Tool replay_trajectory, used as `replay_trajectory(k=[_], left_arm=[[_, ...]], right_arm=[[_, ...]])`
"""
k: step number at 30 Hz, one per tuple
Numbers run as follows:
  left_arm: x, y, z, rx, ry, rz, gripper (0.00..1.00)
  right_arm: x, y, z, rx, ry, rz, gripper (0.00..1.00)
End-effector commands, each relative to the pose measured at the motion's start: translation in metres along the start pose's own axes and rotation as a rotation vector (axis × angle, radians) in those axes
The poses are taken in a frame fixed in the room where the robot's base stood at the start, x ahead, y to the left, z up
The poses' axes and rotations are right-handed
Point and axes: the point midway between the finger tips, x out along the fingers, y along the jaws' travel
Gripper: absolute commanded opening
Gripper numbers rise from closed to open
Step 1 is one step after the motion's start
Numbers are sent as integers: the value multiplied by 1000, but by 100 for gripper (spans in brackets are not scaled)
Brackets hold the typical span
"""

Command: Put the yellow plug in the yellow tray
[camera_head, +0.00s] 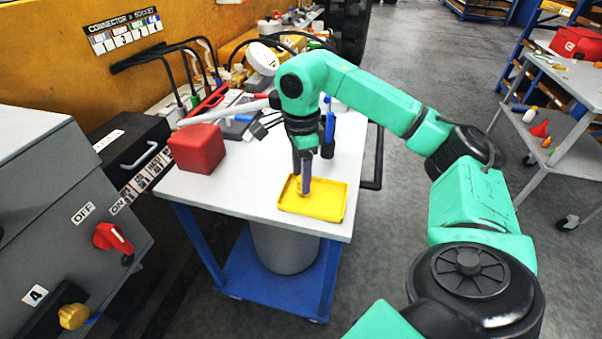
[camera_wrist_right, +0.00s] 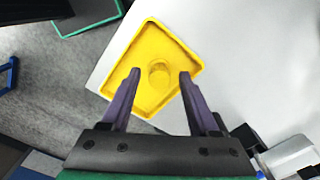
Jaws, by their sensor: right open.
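The yellow tray (camera_head: 330,208) lies on the white top of the cart, near its front right corner. It also shows in the right wrist view (camera_wrist_right: 180,50). The yellow plug (camera_wrist_right: 159,73) appears there as a short round piece inside the tray outline, ahead of the fingers. It seems to rest on the tray floor. My right gripper (camera_head: 302,188) points down over the left part of the tray. In the wrist view its two fingers (camera_wrist_right: 160,80) are apart, with a gap to the plug on both sides. My left gripper is not in view.
A red block (camera_head: 197,148) sits on the cart's left side. Tools, cables and a dark cup with a blue-handled item (camera_head: 328,145) stand toward the back. A grey cabinet with a red switch (camera_head: 113,238) is at left. The white top (camera_head: 235,190) left of the tray is clear.

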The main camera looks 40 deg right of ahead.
Motion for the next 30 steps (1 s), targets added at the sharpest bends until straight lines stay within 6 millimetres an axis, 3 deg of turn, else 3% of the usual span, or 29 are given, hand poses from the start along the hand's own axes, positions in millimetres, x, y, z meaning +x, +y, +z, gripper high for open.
replay_trajectory(k=[8, 12, 18, 30], left_arm=[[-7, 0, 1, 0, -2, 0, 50], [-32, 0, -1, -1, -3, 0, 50], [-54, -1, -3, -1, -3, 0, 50], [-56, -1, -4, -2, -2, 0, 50]], right_arm=[[-50, -1, 1, -1, -3, -4, 61], [-84, -1, 0, 1, -1, -3, 61], [-115, 0, 0, 0, -1, -2, 61], [-120, 0, 0, 0, -1, 0, 61]])
